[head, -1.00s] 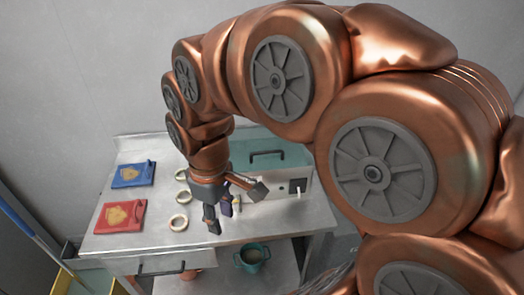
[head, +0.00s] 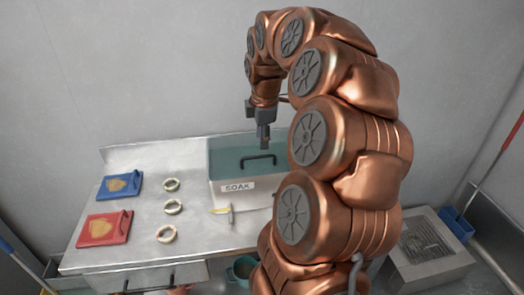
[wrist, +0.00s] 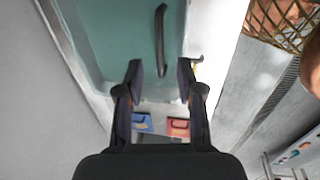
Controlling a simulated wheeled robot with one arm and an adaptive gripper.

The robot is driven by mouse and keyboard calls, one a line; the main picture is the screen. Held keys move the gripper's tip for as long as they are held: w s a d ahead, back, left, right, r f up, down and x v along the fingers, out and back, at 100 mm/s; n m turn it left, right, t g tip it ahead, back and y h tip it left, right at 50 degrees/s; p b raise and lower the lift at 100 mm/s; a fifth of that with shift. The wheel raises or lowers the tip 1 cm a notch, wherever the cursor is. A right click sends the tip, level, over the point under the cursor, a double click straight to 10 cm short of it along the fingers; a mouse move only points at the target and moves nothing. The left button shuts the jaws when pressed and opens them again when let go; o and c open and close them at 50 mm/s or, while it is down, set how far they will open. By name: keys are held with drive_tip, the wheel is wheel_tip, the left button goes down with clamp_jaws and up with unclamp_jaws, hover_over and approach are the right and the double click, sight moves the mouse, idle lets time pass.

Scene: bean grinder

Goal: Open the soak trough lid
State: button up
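The soak trough (head: 262,192), a metal box with a "SOAK" label, stands at the right of the steel table. Its teal lid (head: 228,160) looks shut and carries a black bar handle (head: 258,158). In the wrist view the lid (wrist: 110,40) fills the upper left, with the handle (wrist: 160,40) beyond my fingertips. My gripper (head: 264,142) points down above the lid, near the handle. In the wrist view its two fingers (wrist: 161,78) are apart with nothing between them. I cannot tell whether a fingertip touches the handle.
Left on the table (head: 140,212) lie a blue board (head: 119,185), a red board (head: 104,228) and three pale rings (head: 172,207). A small yellow-and-grey tool (head: 220,212) stands before the trough. A teal pot (head: 240,270) is below. The wall (head: 150,70) is close behind.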

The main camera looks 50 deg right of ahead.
sight(262, 157)
drive_tip(key=shift+w+d+f+p, duration=0.15)
drive_tip(key=shift+f+p, duration=0.1)
drive_tip(key=shift+f, duration=0.75)
drive_tip(key=shift+w+d+f+p, duration=0.1)
drive_tip(key=shift+w+f+p, duration=0.15)
drive_tip(key=shift+f, duration=0.7)
drive_tip(key=shift+w+d+f+p, duration=0.1)
drive_tip(key=shift+f+p, duration=0.2)
drive_tip(key=shift+f, duration=0.7)
clamp_jaws()
